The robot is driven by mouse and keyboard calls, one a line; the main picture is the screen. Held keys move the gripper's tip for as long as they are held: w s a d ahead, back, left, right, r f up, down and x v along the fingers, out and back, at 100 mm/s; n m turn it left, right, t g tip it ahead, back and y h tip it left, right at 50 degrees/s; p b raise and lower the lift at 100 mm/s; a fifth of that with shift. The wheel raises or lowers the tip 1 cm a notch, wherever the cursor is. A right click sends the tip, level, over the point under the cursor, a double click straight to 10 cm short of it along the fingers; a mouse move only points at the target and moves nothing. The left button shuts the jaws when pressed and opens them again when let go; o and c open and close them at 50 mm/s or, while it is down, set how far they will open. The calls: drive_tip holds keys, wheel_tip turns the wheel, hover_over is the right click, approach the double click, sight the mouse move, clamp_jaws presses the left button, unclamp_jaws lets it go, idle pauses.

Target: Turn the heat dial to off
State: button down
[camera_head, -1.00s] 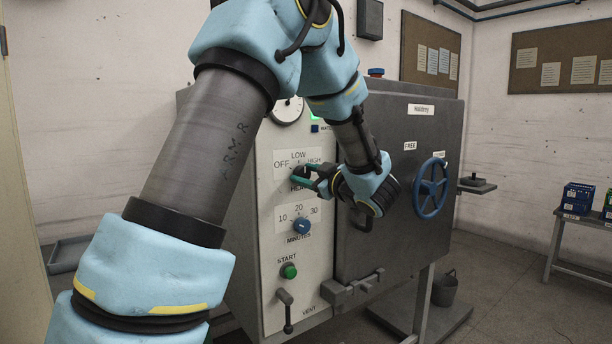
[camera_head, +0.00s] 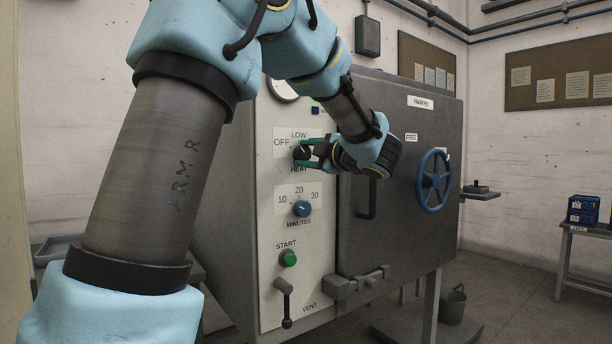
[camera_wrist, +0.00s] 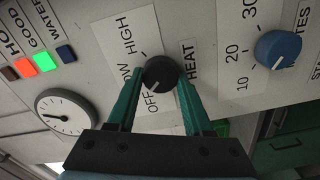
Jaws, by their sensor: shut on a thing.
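The heat dial (camera_head: 301,153) is a black round knob on the pale control panel, between the OFF and LOW labels above and HEAT below. In the wrist view the heat dial (camera_wrist: 160,74) sits between my fingertips, and its white mark points down-left, toward the OFF label (camera_wrist: 151,103). My gripper (camera_head: 308,152) reaches the dial from the right. Its two teal fingers are shut on the knob's sides, as the wrist view of my gripper (camera_wrist: 161,76) shows. The HIGH label is hidden behind my gripper in the head view.
Below are the blue minutes dial (camera_head: 301,208), the green start button (camera_head: 288,258) and the vent lever (camera_head: 286,300). A round gauge (camera_wrist: 66,112) is near the lamps. Right of the panel are the grey door handle (camera_head: 368,200) and a blue handwheel (camera_head: 433,182).

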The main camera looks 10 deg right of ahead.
drive_tip(key=n+b, duration=0.1)
drive_tip(key=b, duration=0.1)
drive_tip(key=n+b, duration=0.1)
drive_tip(key=shift+f+n+b, duration=0.3)
drive_tip(key=shift+n+b, duration=0.1)
drive_tip(key=shift+r+n+b, duration=0.1)
drive_tip(key=shift+n+b, duration=0.4)
drive_tip(key=shift+b, duration=0.15)
drive_tip(key=shift+c, duration=1.5)
unclamp_jaws()
drive_tip(key=shift+r, duration=0.15)
drive_tip(key=b+v, duration=0.1)
drive_tip(key=v, duration=1)
